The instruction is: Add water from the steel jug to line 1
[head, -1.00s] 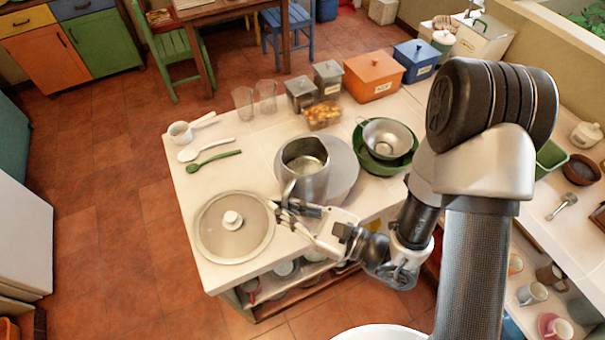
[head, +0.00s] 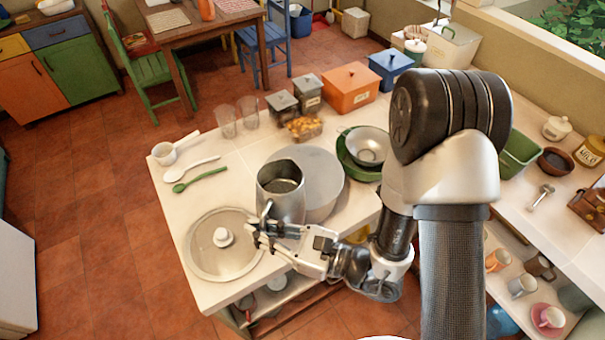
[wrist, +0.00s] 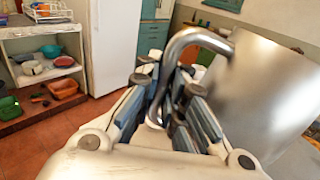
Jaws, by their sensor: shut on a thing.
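The steel jug (head: 284,205) is in the head view, over the front part of the counter. My gripper (head: 258,232) is shut on its curved handle, which also shows in the wrist view (wrist: 190,45) between the fingers. The jug looks close to upright. A greyish interior shows through its mouth, but I cannot make out the water level. A wide round steel pot (head: 325,185) stands just behind and right of the jug, which partly hides it. No level lines can be read on the pot. The jug's body (wrist: 265,95) fills the right of the wrist view.
A round lid (head: 205,262) lies at the counter's front left. Two spoons, a white ladle (head: 164,153), two glasses (head: 226,122) and canisters stand behind. A colander in a green bowl (head: 350,160) is right of the pot.

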